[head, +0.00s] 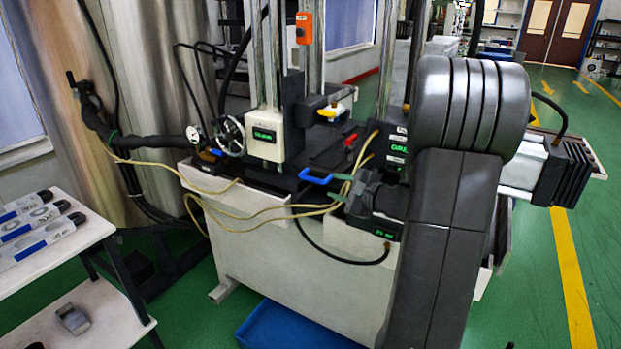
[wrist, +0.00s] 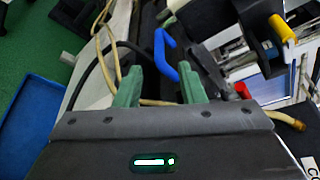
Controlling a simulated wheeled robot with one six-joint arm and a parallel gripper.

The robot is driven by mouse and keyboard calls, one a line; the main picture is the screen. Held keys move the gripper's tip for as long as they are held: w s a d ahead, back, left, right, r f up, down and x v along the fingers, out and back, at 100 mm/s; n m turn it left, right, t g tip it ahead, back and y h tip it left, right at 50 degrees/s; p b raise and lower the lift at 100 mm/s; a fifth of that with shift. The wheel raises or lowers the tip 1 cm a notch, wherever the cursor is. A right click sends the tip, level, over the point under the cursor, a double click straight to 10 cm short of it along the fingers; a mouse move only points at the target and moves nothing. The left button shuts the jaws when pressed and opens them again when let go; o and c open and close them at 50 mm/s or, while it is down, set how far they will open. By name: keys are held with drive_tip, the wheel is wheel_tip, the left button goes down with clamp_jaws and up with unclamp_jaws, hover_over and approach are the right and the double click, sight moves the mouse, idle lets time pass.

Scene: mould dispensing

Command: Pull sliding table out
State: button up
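The sliding table (head: 264,178) is a dark slab low in the moulding machine, and its blue handle (head: 315,179) sticks out at the front. In the wrist view the blue bent handle (wrist: 168,52) lies just beyond and between the two green fingertips. My gripper (head: 334,186) is at the right of the handle, with its fingers pointing toward it. The fingers in the wrist view (wrist: 160,66) are apart, with an empty gap between them. Whether a finger touches the handle I cannot tell.
Yellow hoses (head: 262,201) hang around the handle and near my gripper. A yellow knob (head: 327,112) and a red part (head: 350,140) sit above. A blue tray (head: 290,328) lies on the floor below. A white shelf (head: 60,240) with bottles stands at left.

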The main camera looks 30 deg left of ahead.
sight(317, 181)
drive_tip(key=p+x, duration=0.1)
drive_tip(key=x, duration=1)
drive_tip(key=shift+w+a+f, duration=0.1)
clamp_jaws()
